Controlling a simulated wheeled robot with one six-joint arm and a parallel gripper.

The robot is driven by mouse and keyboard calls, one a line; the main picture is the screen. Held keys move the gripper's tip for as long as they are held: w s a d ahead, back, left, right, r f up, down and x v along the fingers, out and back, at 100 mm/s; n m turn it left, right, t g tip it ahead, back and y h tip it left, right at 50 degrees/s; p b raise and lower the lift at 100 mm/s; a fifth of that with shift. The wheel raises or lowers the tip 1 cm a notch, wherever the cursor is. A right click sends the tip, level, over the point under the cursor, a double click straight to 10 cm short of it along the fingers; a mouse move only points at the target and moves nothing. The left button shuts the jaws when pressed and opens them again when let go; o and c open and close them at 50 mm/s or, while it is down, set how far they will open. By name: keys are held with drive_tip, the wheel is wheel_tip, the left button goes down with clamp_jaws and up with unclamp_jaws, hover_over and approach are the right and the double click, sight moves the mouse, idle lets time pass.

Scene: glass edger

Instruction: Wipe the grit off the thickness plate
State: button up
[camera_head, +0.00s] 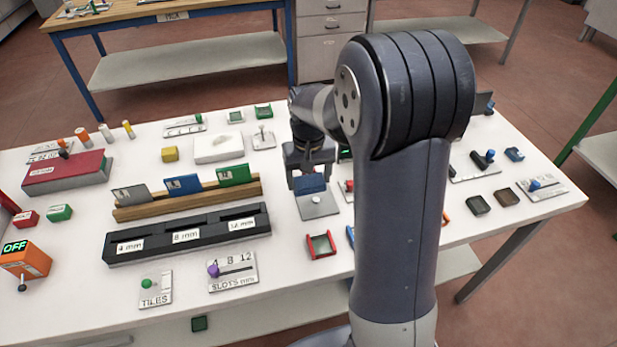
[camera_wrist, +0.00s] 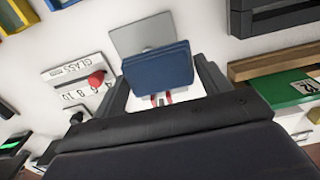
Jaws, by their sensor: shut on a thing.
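My gripper (camera_head: 308,172) is shut on a blue block-like pad (camera_head: 311,184). In the wrist view the pad (camera_wrist: 158,70) sits between the two fingers of the gripper (camera_wrist: 162,88). A grey metal plate (camera_head: 319,206) lies on the white table just in front of and below the pad. In the wrist view the plate (camera_wrist: 142,34) shows beyond the pad, which hides part of it. I cannot tell whether pad and plate touch. I cannot make out grit on the visible part of the plate.
A red-and-black open tray (camera_head: 321,246) lies in front of the plate. A black slotted block (camera_head: 187,236) and a wooden rack (camera_head: 187,205) with coloured tiles stand to the left. A label plate with a red knob (camera_wrist: 96,78) is close by. My arm hides the table's right middle.

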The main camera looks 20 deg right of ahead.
drive_tip(key=shift+r+p, duration=0.8)
drive_tip(key=shift+r, duration=0.55)
